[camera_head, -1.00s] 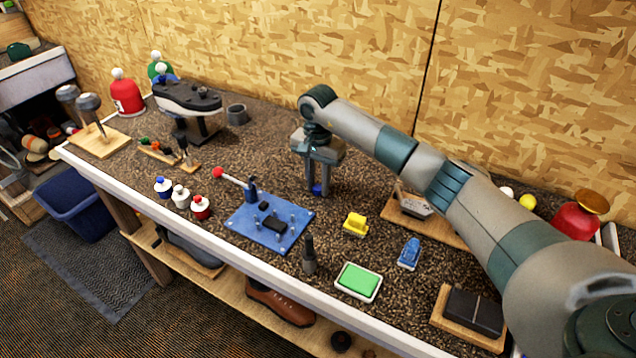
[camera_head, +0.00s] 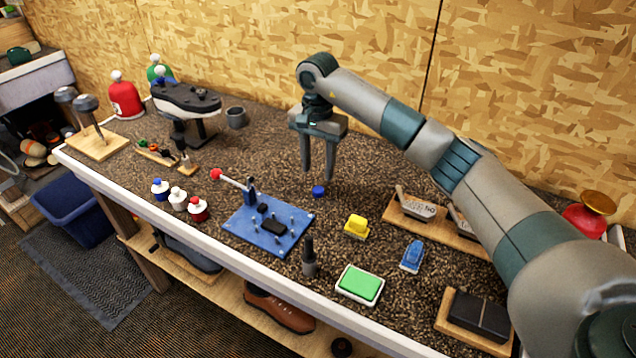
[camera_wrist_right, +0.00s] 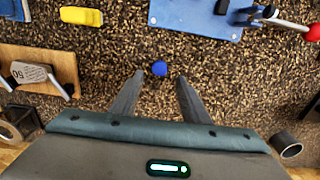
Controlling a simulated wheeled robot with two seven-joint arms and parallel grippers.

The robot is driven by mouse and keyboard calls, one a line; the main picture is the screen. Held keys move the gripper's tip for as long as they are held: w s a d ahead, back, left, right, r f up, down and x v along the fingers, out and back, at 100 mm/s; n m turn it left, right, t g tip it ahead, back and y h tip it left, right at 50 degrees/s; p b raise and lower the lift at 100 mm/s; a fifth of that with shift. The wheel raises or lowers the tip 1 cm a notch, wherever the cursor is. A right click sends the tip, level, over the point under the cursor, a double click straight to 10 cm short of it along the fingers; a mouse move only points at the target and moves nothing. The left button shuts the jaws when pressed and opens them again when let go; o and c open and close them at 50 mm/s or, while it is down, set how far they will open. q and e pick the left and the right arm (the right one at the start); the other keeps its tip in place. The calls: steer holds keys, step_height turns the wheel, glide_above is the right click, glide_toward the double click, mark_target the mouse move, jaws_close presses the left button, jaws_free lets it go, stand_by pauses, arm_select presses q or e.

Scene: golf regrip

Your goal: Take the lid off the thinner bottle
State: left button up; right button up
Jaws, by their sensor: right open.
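A small round blue lid (camera_head: 318,191) lies alone on the speckled bench top. It also shows in the right wrist view (camera_wrist_right: 159,68), ahead of and between the fingertips. My right gripper (camera_head: 318,177) is open and empty just above the lid, its fingers pointing down. Three small bottles stand near the front left edge: one with blue (camera_head: 160,189), a white one (camera_head: 178,199) and one with red (camera_head: 198,208). Which of them is the thinner bottle I cannot tell for sure. My left gripper is out of view.
A blue plate with pegs and a red-knobbed lever (camera_head: 268,224) lies left of the lid. A yellow block (camera_head: 356,227), a green pad (camera_head: 360,284) and a wooden board (camera_head: 430,222) lie to the right. A dark cup (camera_head: 236,117) stands behind. Bench around the lid is clear.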

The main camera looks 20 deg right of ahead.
steer(key=shift+r+b, duration=0.85)
steer(key=shift+r, duration=1.9)
steer(key=shift+s+f, duration=0.1)
